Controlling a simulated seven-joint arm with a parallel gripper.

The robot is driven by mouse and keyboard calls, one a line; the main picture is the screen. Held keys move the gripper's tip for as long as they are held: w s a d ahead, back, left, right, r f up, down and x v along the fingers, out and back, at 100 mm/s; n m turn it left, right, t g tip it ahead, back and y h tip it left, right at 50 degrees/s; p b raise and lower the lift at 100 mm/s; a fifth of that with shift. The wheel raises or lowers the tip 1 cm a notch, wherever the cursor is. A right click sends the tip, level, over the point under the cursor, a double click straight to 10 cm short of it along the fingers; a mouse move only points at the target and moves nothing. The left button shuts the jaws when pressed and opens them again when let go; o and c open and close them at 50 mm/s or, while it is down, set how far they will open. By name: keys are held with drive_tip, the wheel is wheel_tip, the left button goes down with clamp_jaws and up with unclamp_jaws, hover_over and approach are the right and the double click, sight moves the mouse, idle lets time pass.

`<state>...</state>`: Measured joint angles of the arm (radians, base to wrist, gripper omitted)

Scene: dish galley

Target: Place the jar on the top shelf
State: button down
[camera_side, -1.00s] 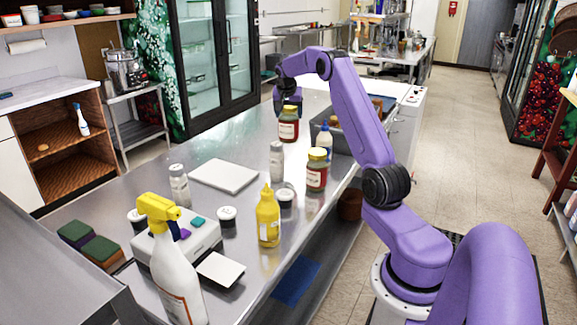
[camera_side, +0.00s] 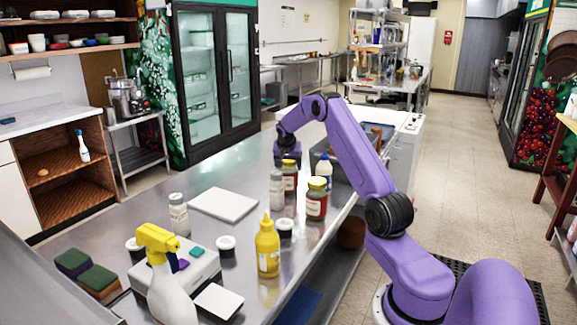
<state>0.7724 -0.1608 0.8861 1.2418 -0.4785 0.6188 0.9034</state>
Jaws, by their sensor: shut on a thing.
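My gripper (camera_side: 288,160) is shut on a red-brown jar (camera_side: 290,178) with a pale label, at the far part of the steel counter. The jar is upright, and its top is hidden by the gripper. I cannot tell whether its base touches the counter. A similar jar (camera_side: 316,202) with a yellow lid stands in front of it to the right. An open wooden cabinet (camera_side: 72,165) at the left has an upper shelf and a lower shelf. A wall shelf (camera_side: 70,50) above it holds bowls and containers. Which one is the top shelf is unclear.
A white shaker bottle (camera_side: 277,190) stands close to the held jar, and a blue-capped bottle (camera_side: 323,170) behind the second jar. A yellow squeeze bottle (camera_side: 267,247), spray bottle (camera_side: 168,280) and sponges (camera_side: 97,279) stand nearer. A white board (camera_side: 223,204) lies left of the jars.

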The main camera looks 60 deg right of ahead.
drive_tip(key=shift+f, duration=0.3)
unclamp_jaws()
idle(0.3)
